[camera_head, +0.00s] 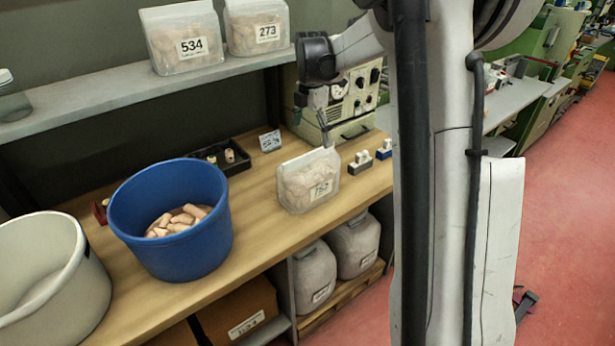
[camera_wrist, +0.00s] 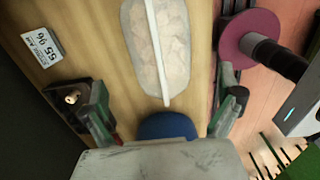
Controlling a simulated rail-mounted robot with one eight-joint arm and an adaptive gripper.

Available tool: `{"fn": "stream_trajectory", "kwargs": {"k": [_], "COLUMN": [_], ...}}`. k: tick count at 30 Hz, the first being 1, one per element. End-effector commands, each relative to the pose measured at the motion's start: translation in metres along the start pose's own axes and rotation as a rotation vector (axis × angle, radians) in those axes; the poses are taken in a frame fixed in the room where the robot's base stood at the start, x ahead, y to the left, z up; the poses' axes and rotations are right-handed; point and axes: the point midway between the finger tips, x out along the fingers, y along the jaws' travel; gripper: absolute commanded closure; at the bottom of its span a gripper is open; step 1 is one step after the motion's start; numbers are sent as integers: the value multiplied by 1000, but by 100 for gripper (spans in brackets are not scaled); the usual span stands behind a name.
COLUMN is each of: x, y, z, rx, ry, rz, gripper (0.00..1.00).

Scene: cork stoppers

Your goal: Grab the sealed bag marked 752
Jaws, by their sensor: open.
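The sealed bag (camera_head: 309,182) is clear, filled with tan corks, and stands upright on the wooden bench. Its white label is small and blurred but looks like 752. My gripper (camera_head: 324,122) is above the bag's top edge, at its back right in the head view, partly hidden by its own links. In the wrist view the bag (camera_wrist: 174,45) shows from above, its pale top seam running lengthwise. My gripper's two fingers (camera_wrist: 162,88) are spread wide and empty, with the near end of the bag between them. I cannot tell the exact height gap.
A blue tub of corks (camera_head: 185,255) stands left of the bag, and a white tub (camera_head: 60,285) further left. A dark tray (camera_head: 238,165), a small card (camera_head: 270,141) and small blocks (camera_head: 361,164) flank the bag. Bags 534 (camera_head: 185,60) and 273 (camera_head: 266,45) stand on the shelf.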

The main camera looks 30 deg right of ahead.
Motion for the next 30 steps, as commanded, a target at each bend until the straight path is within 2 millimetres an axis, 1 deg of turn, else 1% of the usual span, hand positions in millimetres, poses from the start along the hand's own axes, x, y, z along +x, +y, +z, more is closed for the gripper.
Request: {"fn": "stream_trajectory", "kwargs": {"k": [3, 9, 12, 18, 24, 27, 30], "x": [23, 56, 65, 76, 103, 115, 121], "y": [0, 0, 0, 0, 2, 2, 2], "z": [0, -1, -1, -2, -7, -6, -6], "rx": [1, 2, 2, 3, 3, 4, 3], "ry": [0, 0, 0, 0, -1, 0, 0], "rz": [0, 1, 1, 1, 1, 1, 1], "gripper": [0, 0, 0, 0, 0, 0, 0]}}
